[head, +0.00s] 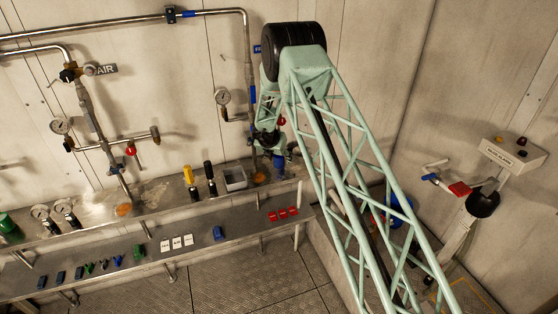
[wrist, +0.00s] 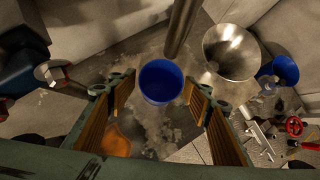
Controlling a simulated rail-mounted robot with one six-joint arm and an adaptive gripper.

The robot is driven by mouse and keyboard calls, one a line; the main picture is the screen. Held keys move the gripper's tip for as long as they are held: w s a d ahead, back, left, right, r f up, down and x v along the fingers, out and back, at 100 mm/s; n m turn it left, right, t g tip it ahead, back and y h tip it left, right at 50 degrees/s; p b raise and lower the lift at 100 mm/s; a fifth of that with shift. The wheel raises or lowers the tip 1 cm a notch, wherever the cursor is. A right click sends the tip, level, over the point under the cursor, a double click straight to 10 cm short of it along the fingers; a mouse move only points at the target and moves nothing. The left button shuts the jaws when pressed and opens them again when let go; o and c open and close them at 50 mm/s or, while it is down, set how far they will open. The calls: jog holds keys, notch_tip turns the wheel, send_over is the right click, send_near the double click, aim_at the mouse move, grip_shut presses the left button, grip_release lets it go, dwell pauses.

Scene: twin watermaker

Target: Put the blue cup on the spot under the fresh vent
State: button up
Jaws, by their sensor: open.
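The blue cup (wrist: 161,82) stands between the two open fingers of my gripper (wrist: 158,92) in the wrist view, with gaps on both sides. In the head view the cup (head: 279,161) shows just below my gripper (head: 267,142), partly hidden by it. An orange spot (wrist: 117,138) lies beside the cup, partly behind the left finger; it also shows in the head view (head: 261,178). A metal pipe (wrist: 183,25) ends close beside the cup. A blue label (head: 257,49), mostly hidden by my arm, is by the pipe at the wall.
A metal funnel (wrist: 230,52) and a blue bucket (wrist: 282,70) are to the right in the wrist view. Another orange spot (head: 124,210) lies under the AIR pipe.

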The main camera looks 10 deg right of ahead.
jog(key=v, duration=1.1)
dwell(0.3)
jog(key=shift+w, duration=0.1)
dwell(0.8)
